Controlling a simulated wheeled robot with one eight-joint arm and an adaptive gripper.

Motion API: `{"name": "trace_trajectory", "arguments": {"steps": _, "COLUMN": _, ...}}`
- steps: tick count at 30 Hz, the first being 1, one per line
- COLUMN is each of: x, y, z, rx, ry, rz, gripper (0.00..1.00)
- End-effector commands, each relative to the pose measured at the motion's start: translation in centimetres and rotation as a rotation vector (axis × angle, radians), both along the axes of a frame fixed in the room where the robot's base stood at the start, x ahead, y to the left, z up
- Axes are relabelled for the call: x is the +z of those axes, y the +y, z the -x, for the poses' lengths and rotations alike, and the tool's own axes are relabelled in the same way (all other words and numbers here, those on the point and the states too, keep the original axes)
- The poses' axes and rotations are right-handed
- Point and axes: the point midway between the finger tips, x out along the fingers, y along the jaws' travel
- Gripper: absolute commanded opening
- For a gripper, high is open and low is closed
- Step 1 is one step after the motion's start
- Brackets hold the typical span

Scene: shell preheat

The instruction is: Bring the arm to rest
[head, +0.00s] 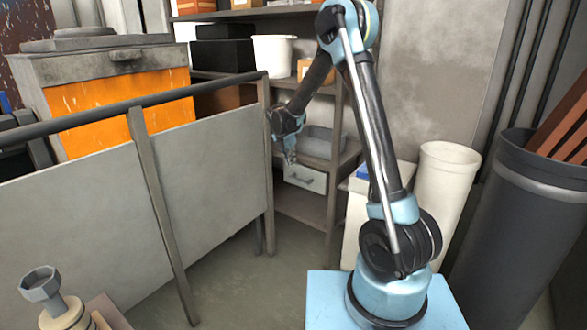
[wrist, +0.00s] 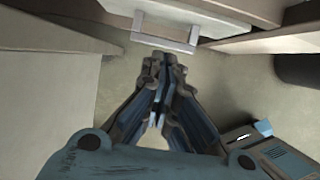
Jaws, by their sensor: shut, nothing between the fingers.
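My gripper (head: 290,157) hangs at the end of my bent arm, in front of the shelf unit, pointing down. In the wrist view my gripper (wrist: 160,65) has its fingertips together with nothing between them. My arm rises from its blue base and folds over at the top, with the forearm slanting down to the left. A drawer (head: 305,177) with a small handle is just below and beside the gripper in the head view. The drawer handle (wrist: 165,38) also shows ahead of the fingertips in the wrist view.
A grey panel barrier (head: 205,180) with a dark rail stands left of the gripper. The shelf unit (head: 298,205) is behind it. A white bin (head: 447,180) and a dark barrel (head: 515,230) stand at the right. The floor (head: 240,285) between barrier and my base is clear.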

Motion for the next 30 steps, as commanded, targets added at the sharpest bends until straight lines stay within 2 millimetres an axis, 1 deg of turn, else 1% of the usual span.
{"name": "trace_trajectory", "arguments": {"steps": 1, "x": 0.7, "y": 0.1, "z": 0.3, "rx": 0.0, "ry": 0.0, "rz": 0.0, "gripper": 0.0}}
{"name": "trace_trajectory", "arguments": {"steps": 3, "x": 1.4, "y": 0.2, "z": 0.4, "rx": -0.001, "ry": 0.0, "rz": 0.0, "gripper": 0.0}}
{"name": "trace_trajectory", "arguments": {"steps": 8, "x": 2.3, "y": 0.2, "z": 0.7, "rx": -0.006, "ry": -0.001, "rz": -0.001, "gripper": 0.0}}
{"name": "trace_trajectory", "arguments": {"steps": 11, "x": 3.0, "y": -0.4, "z": 1.1, "rx": -0.03, "ry": -0.003, "rz": -0.011, "gripper": 0.0}}
{"name": "trace_trajectory", "arguments": {"steps": 14, "x": 4.3, "y": -1.9, "z": 2.0, "rx": -0.096, "ry": -0.009, "rz": -0.035, "gripper": 0.0}}
{"name": "trace_trajectory", "arguments": {"steps": 17, "x": 6.0, "y": -4.2, "z": 3.4, "rx": -0.194, "ry": -0.018, "rz": -0.072, "gripper": 0.0}}
{"name": "trace_trajectory", "arguments": {"steps": 18, "x": 6.7, "y": -5.2, "z": 4.1, "rx": -0.24, "ry": -0.022, "rz": -0.088, "gripper": 0.0}}
{"name": "trace_trajectory", "arguments": {"steps": 24, "x": 9.8, "y": -9.7, "z": 7.7, "rx": -0.462, "ry": -0.043, "rz": -0.169, "gripper": 0.0}}
{"name": "trace_trajectory", "arguments": {"steps": 26, "x": 10.5, "y": -11.0, "z": 8.8, "rx": -0.53, "ry": -0.05, "rz": -0.193, "gripper": 0.0}}
{"name": "trace_trajectory", "arguments": {"steps": 30, "x": 12.1, "y": -13.9, "z": 11.8, "rx": -0.686, "ry": -0.064, "rz": -0.246, "gripper": 0.0}}
